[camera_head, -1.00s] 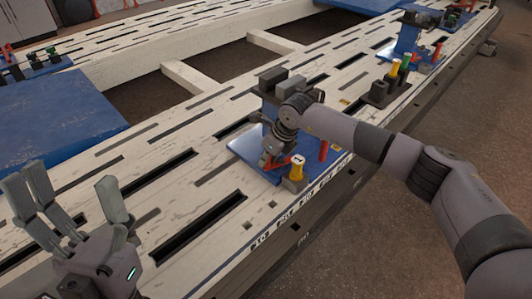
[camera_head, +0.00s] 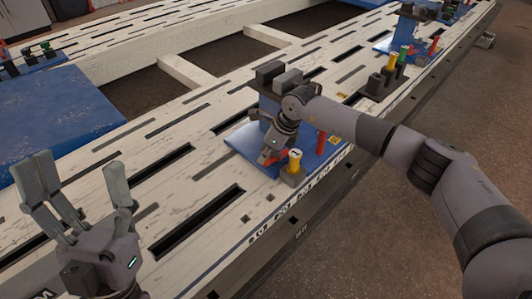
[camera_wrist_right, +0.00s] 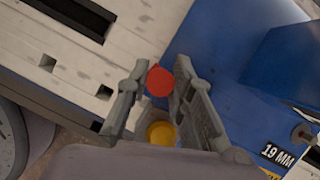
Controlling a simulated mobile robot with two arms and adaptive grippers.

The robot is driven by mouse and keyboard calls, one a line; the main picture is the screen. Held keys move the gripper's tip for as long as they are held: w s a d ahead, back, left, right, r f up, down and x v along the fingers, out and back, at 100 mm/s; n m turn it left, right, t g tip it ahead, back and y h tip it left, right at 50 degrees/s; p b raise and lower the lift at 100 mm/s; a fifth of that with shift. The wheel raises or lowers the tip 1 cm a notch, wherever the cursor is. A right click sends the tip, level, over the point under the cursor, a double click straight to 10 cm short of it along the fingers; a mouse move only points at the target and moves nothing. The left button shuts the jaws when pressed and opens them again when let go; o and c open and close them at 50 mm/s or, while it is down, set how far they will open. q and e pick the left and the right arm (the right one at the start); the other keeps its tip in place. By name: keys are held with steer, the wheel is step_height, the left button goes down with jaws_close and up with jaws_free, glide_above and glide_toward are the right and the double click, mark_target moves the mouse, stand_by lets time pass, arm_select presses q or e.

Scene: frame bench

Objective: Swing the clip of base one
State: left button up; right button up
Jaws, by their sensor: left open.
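Base one is a blue plate (camera_head: 243,139) on the bench, with a yellow pin (camera_head: 294,159) marked 1 at its front corner and a red post (camera_head: 321,142) to the right. My right gripper (camera_head: 267,157) is low over the plate, left of the pin. In the right wrist view its two fingers stand either side of a round red end (camera_wrist_right: 160,81), apparently the clip's handle; whether both touch it I cannot tell. The rest of the clip is hidden. My left gripper (camera_head: 85,190) is open and empty at the lower left, fingers up.
A dark holder with yellow and green pins (camera_head: 390,72) and another blue base (camera_head: 387,47) lie farther right. A large blue panel (camera_head: 60,115) is at left. The slotted bench (camera_head: 185,165) is clear between my grippers.

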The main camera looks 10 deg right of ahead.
steer(key=o, duration=0.4)
steer(key=shift+r, duration=0.1)
steer(key=v, duration=1.2)
steer(key=shift+d, duration=0.1)
